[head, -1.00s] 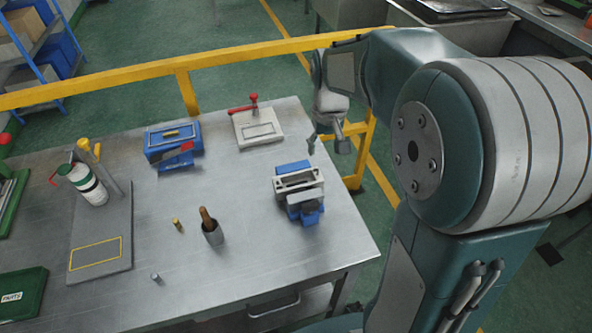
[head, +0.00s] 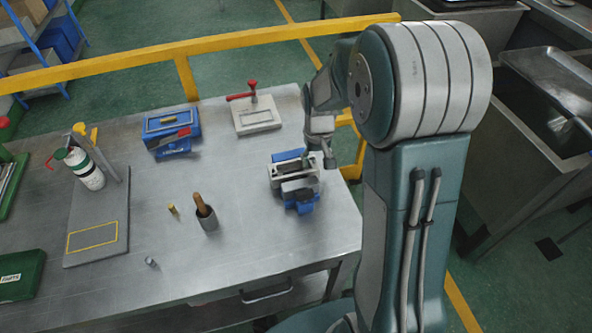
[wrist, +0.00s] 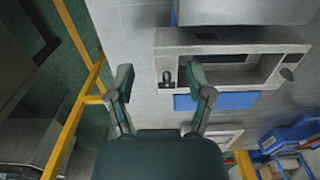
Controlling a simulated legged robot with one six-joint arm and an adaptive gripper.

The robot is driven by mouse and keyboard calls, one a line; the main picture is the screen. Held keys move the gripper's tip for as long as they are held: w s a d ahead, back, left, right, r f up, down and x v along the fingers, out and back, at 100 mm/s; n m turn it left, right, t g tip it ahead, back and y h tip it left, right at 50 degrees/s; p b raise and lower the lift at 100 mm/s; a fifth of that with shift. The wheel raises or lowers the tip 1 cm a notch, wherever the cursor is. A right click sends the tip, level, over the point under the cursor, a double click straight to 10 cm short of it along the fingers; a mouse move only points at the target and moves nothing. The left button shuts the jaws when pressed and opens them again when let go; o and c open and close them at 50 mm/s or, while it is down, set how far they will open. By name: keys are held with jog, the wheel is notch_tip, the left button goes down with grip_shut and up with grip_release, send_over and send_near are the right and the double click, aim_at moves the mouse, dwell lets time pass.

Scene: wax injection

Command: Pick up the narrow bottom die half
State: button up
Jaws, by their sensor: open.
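A blue and grey clamp-like fixture (head: 275,170) stands at the right of the steel table. In the wrist view its grey frame (wrist: 170,60) has a rectangular opening, with a blue part (wrist: 215,102) below it and a grey block (wrist: 240,12) cut off at the top edge. I cannot tell for certain which piece is the narrow bottom die half. My gripper (head: 322,152) is open and empty just behind and right of the fixture. In the wrist view its two fingers (wrist: 160,85) are spread apart, the right one overlapping the frame's opening.
A blue box (head: 170,135) and a white plate with a red handle (head: 256,116) stand at the back. A yellow rail (head: 230,43) runs behind the table.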

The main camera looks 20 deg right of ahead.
jog(key=shift+a+f, duration=0.15)
jog(key=shift+f, duration=0.2)
jog(key=shift+a, duration=0.3)
jog(key=shift+d, duration=0.1)
grip_shut()
jog(key=shift+d, duration=0.1)
